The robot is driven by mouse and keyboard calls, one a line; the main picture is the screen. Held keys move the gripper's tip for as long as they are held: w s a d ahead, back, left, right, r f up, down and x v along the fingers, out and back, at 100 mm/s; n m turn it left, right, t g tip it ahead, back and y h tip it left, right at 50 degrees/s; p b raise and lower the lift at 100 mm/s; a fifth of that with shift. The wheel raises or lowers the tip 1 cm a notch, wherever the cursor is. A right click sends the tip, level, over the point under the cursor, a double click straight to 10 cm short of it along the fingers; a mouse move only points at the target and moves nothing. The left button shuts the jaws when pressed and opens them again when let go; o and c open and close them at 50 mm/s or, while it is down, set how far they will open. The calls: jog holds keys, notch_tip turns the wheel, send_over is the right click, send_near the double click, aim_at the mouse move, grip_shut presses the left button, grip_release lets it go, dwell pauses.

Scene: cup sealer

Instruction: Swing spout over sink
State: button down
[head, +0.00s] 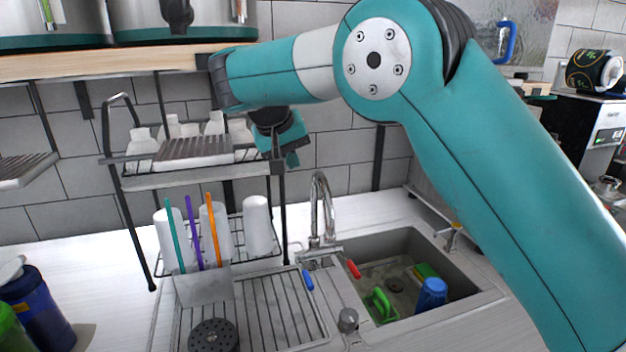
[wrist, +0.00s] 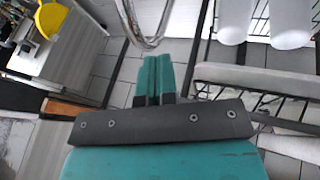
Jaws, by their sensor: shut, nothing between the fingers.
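The tap has a red handle (head: 353,268) and a blue handle (head: 308,281). The sink (head: 470,285) is right of it. My gripper (head: 291,160) is shut and empty, beside the rack's right end, up and left of the spout and apart from it. In the wrist view, the shut fingers (wrist: 153,76) point toward the chrome spout (wrist: 146,25), with a gap between.
A dish rack (head: 200,170) with white cups (head: 258,225) stands left of the spout. A ribbed drainboard (head: 265,312) lies below it. A blue cup (head: 431,294) and a green brush (head: 381,304) are in the sink. A wooden shelf (head: 120,64) hangs above.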

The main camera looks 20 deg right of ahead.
aim_at(321, 182)
jog(key=w+d+f+p, duration=0.1)
jog(key=d+f, duration=0.4)
jog(key=shift+p, duration=0.4)
jog(key=shift+d+f, duration=0.1)
jog(key=shift+s+d+n+b, duration=0.1)
jog(key=shift+d+n+b, duration=0.3)
jog(key=shift+b, duration=0.2)
